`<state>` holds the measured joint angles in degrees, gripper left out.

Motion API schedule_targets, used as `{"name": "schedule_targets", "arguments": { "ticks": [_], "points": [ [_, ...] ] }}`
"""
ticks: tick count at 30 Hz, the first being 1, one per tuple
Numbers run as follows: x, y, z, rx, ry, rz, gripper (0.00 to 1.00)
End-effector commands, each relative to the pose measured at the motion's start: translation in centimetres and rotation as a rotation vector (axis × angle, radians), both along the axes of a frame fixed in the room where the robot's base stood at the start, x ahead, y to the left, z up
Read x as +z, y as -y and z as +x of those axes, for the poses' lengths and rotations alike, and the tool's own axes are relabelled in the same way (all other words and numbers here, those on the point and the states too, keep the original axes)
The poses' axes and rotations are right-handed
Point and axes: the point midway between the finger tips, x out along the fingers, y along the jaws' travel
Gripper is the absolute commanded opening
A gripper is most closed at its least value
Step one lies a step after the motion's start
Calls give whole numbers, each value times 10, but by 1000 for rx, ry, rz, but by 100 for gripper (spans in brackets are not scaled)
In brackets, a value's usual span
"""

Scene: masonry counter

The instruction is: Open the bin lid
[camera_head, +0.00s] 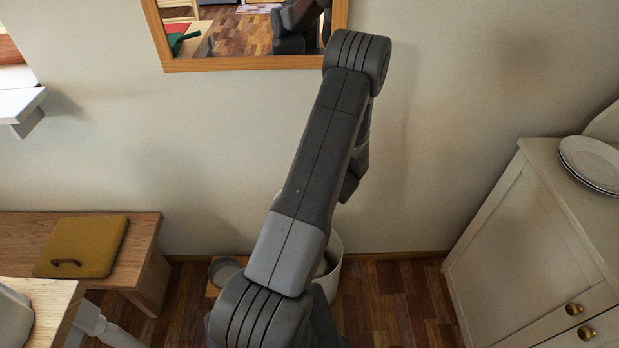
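A white round container (336,262), which looks like the bin, stands on the floor near the wall. My arm crosses in front of it and hides most of it. A part of its right side and rim shows, with a darker area inside the rim. I cannot tell how its lid stands. My gripper is not clearly in view; my arm's upper links hide its end. Dark wrist parts show just right of the arm.
A small grey round dish (224,270) sits low, left of the arm. A wooden bench (150,262) with a mustard pad (82,246) is at left. A white cabinet (530,255) with plates (592,163) stands at right. A mirror (240,64) hangs on the wall. Floor right of the container is clear.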

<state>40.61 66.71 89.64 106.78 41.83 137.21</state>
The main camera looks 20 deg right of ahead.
Motion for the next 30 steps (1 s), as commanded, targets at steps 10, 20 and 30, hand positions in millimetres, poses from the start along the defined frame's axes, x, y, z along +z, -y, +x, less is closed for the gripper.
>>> {"name": "schedule_targets", "arguments": {
  "ticks": [10, 20, 30],
  "points": [
    [4, 2, 5, -2, 13, -3, 0],
    [4, 2, 5, -2, 12, -3, 32],
    [2, 1, 3, -1, 6, -2, 32]
  ]
}}
